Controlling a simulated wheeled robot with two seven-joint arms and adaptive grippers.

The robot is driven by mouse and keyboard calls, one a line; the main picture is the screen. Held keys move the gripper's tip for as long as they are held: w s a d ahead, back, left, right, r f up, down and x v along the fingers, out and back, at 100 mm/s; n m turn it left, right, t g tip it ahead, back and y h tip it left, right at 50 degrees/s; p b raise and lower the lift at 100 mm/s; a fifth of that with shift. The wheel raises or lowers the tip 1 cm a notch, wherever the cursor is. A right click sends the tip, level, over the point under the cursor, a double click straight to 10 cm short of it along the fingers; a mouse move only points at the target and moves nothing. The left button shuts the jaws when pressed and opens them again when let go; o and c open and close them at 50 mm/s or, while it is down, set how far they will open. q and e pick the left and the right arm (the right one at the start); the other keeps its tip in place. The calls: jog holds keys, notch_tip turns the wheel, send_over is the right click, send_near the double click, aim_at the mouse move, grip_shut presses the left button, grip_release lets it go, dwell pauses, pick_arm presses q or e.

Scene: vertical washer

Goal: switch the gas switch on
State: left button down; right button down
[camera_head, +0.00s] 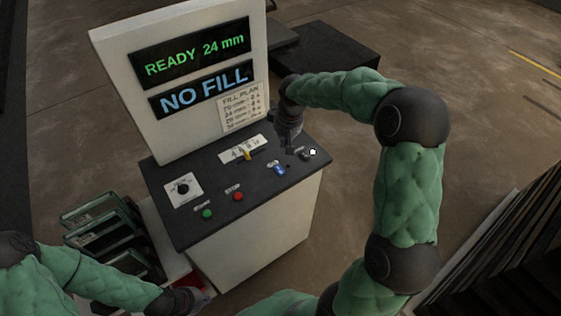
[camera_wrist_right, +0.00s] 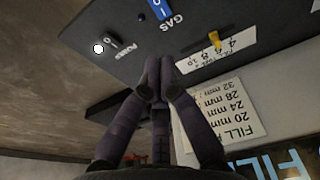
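The gas switch (camera_head: 280,169) is a small blue switch on the dark sloping control panel, near its right end. In the right wrist view the blue gas switch (camera_wrist_right: 158,9) shows at the top edge, beside its GAS label; its position is too small to read. My right gripper (camera_head: 289,148) is above the panel's back right, just behind the gas switch and apart from it. In the wrist view the right gripper's fingertips (camera_wrist_right: 160,80) are together with nothing between them. My left gripper (camera_head: 190,299) is low at the bottom left, dark and partly hidden.
A display board (camera_head: 185,120) reading NO FILL stands behind. Dark racks (camera_head: 100,230) stand left.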

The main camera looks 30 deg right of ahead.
aim_at(282, 170)
jog(key=shift+w+f, duration=0.1)
jog(key=f, duration=0.4)
jog(key=w+f, duration=0.1)
jog(key=f, duration=0.4)
jog(key=w+f+b, duration=0.1)
jog(key=f, duration=0.3)
jog(key=shift+w+a+f, duration=0.1)
jog(key=shift+w+f, duration=0.05)
jog(key=shift+f, duration=0.2)
jog(key=shift+w+f+g+p, duration=0.35)
jog(key=shift+g+p, duration=0.25)
jog(key=shift+g, duration=0.2)
jog(key=shift+s+f, duration=0.15)
jog(key=shift+s+a+f, duration=0.1)
jog(key=shift+s, duration=0.9)
